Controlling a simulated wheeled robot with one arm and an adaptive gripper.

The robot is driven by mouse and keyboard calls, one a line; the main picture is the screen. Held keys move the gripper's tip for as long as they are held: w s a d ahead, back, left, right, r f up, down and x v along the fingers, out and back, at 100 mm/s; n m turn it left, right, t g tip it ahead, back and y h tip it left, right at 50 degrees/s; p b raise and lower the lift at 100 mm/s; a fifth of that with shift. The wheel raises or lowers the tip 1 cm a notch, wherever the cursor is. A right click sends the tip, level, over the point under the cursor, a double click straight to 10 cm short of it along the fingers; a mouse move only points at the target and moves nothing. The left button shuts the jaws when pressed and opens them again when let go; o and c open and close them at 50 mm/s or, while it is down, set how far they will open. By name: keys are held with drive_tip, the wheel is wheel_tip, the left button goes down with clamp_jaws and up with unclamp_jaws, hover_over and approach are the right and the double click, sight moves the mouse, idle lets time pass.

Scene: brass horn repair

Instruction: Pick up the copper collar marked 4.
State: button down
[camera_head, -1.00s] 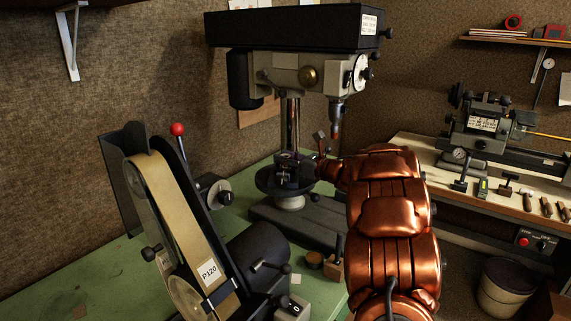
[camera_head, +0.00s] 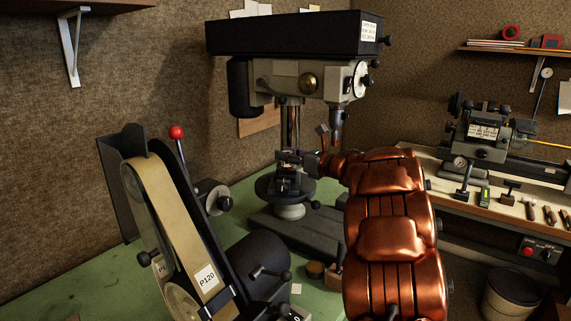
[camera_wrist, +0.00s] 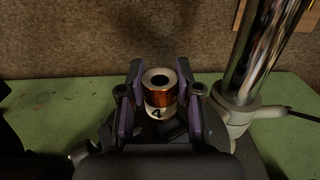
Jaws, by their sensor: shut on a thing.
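The copper collar marked 4 (camera_wrist: 158,97) is a short, upright copper ring with a pale top around a dark hole. A white label with a black 4 faces the wrist camera. My gripper (camera_wrist: 160,78) has one purple-padded finger on each side of the collar and is shut on it. In the head view my gripper (camera_head: 291,158) is at the drill press, over its round table (camera_head: 267,188). The collar is too small and too covered there to make out clearly. Whether its underside touches anything is hidden.
The drill press (camera_head: 300,75) stands behind, with its chuck (camera_head: 336,125) above and right of my gripper and its shiny column (camera_wrist: 262,50) close on the right in the wrist view. A belt sander (camera_head: 165,215) stands front left. A lathe (camera_head: 485,130) is at right.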

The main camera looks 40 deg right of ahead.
drive_tip(key=s+r+b, duration=0.1)
drive_tip(key=s+b, duration=0.4)
drive_tip(key=s, duration=1)
drive_tip(key=shift+r, duration=0.15)
